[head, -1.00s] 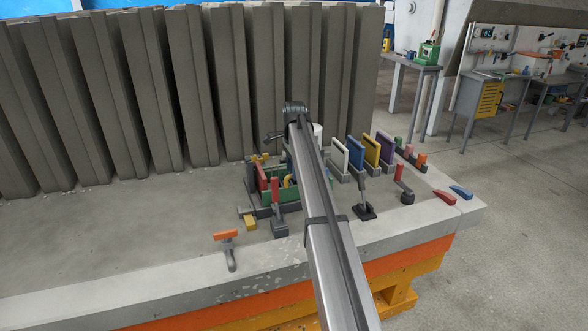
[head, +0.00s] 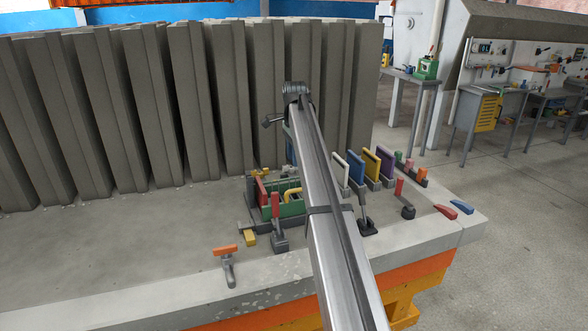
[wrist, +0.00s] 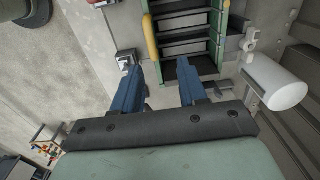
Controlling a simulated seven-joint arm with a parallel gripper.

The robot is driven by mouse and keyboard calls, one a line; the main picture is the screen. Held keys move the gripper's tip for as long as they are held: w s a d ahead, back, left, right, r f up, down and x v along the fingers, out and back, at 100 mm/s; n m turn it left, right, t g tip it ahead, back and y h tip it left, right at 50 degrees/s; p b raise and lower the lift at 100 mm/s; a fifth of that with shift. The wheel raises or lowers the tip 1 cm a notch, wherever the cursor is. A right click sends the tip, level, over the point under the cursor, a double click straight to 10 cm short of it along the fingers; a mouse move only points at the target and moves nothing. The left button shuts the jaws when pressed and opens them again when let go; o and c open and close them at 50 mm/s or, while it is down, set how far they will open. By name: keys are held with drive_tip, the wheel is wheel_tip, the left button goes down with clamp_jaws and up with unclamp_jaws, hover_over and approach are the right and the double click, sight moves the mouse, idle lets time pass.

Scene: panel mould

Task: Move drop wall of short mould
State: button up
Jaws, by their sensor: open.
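The mould is a green box (head: 290,209) with dark cross slots, at the right part of the concrete table; its slots also show in the wrist view (wrist: 187,43). A yellow bar handle (head: 292,192) stands at it, and a yellow bar runs along its left side in the wrist view (wrist: 150,38). I cannot tell which part is the drop wall. My gripper (wrist: 158,76) is open, with two blue fingers pointing toward the near end of the mould and nothing between them. In the head view my arm hides most of the gripper and part of the mould.
White, blue, yellow and purple upright plates (head: 370,165) stand right of my arm. A red-handled lever (head: 276,225) and an orange-handled clamp (head: 226,255) are at the front. Tall concrete panels (head: 160,100) line the back. A white cylinder (wrist: 275,86) is right of the fingers. The table's left is clear.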

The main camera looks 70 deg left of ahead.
drive_tip(key=shift+r, duration=1.45)
